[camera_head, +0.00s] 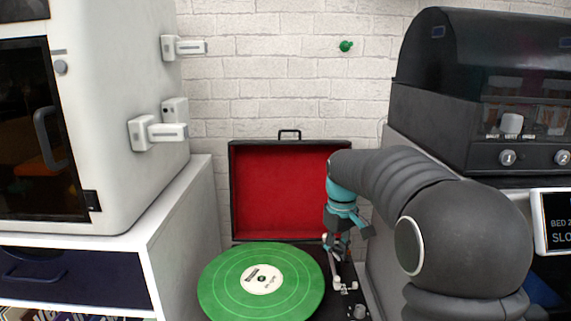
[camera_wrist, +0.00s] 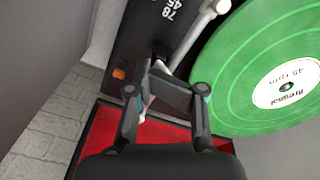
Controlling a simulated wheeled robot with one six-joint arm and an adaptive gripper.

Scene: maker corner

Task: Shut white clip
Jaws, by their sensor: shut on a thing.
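My gripper (camera_head: 338,240) reaches down to the right side of a record player. In the wrist view, its fingertips (camera_wrist: 160,76) are close together beside the player's black deck. The light-coloured tonearm (camera_wrist: 203,28) runs close by, along the record's edge.
A green record (camera_head: 228,283) lies on the player. The open red-lined lid (camera_head: 270,190) stands behind it. A white cabinet machine (camera_head: 120,110) is at the left, and a dark domed machine (camera_head: 480,80) at the right. A green peg (camera_head: 346,46) is on the brick wall.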

